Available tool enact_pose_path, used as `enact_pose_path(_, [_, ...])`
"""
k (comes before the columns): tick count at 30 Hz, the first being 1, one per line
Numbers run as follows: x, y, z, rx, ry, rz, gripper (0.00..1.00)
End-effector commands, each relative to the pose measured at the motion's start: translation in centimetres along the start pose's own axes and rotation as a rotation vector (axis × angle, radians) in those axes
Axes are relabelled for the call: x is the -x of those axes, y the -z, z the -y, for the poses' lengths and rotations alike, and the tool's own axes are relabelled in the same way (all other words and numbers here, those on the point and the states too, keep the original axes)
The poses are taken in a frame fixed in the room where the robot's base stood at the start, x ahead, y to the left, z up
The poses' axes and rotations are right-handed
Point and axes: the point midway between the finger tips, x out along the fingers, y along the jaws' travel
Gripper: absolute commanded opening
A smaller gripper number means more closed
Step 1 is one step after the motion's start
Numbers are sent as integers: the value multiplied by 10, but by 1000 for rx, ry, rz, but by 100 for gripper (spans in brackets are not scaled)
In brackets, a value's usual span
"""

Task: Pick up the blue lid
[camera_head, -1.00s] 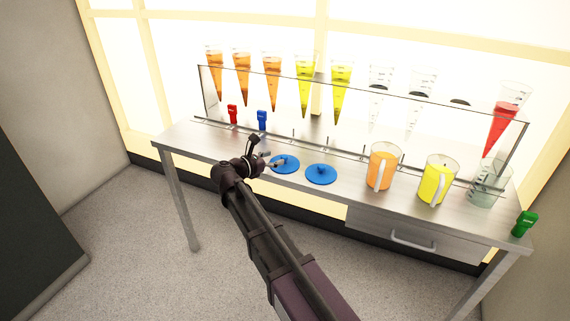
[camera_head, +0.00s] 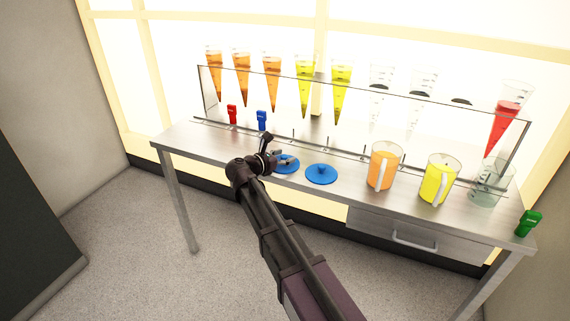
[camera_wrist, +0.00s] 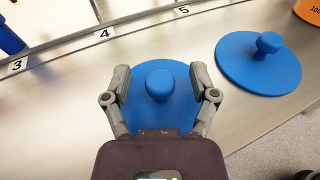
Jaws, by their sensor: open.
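Two round blue lids with knobs lie on the metal table. The left blue lid (camera_head: 289,166) is partly hidden by my gripper (camera_head: 279,158) in the head view. In the wrist view, this lid (camera_wrist: 152,106) lies between and below the open fingers of my gripper (camera_wrist: 162,88), with its knob (camera_wrist: 159,85) between the fingertips. I cannot tell how far the fingers are above it. The right blue lid (camera_head: 321,174) lies clear of the gripper and also shows in the wrist view (camera_wrist: 258,72).
An orange jug (camera_head: 382,167) and a yellow jug (camera_head: 437,182) stand right of the lids, then a clear beaker (camera_head: 489,187). A rack of cones (camera_head: 304,85) stands behind. Red (camera_head: 232,114), blue (camera_head: 262,120) and green (camera_head: 528,222) clip-like items sit on the table.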

Motion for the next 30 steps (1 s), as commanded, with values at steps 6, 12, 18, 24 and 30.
enact_pose_path(6, [0, 0, 0, 0, 0, 0, 75])
enact_pose_path(12, [0, 0, 0, 0, 0, 0, 16])
enact_pose_path(18, [0, 0, 0, 0, 0, -1, 0])
enact_pose_path(24, [0, 0, 0, -1, 1, -1, 0])
enact_pose_path(30, [1, -4, 0, -1, 1, -1, 0])
